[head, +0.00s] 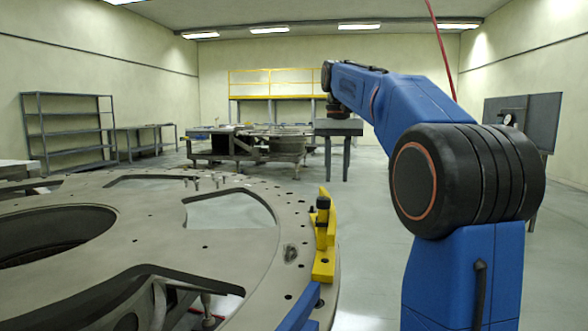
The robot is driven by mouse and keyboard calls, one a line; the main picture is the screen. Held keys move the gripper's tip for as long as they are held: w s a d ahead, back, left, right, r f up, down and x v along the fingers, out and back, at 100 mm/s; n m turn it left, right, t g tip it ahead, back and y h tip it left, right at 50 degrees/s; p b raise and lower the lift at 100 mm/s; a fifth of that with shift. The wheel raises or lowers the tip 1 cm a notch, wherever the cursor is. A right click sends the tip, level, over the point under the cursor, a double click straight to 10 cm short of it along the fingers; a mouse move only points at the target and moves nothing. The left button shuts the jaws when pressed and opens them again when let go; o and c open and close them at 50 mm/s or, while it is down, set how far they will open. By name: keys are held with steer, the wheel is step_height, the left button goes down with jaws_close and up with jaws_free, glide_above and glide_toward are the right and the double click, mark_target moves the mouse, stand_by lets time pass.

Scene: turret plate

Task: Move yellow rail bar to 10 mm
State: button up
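A yellow rail bar (324,262) sits on the right rim of the large grey turret plate (230,250). It is a curved piece that follows the plate's edge, with a raised block and a black knob (323,203) on it. I cannot read any gap or millimetre scale at the bar. My blue and black arm rises on the right and reaches up and away to the left, beyond the bar. Its far end is a dark joint above a grey bench; no gripper fingers can be made out there. Nothing of mine touches the bar.
A blue bar (301,308) lies at the plate's rim nearer to me, close to the yellow bar. Small pins (205,181) stand on the plate's far side. The plate has large cut-outs. A grey bench (338,127) and another machine assembly (255,146) stand farther back. Floor right of the plate is clear.

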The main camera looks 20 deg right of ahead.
steer(key=shift+w+a+r, duration=0.1)
steer(key=shift+w+a, duration=0.25)
steer(key=shift+w, duration=0.3)
steer(key=shift+f, duration=4.45)
steer(key=shift+c, duration=0.3)
jaws_close()
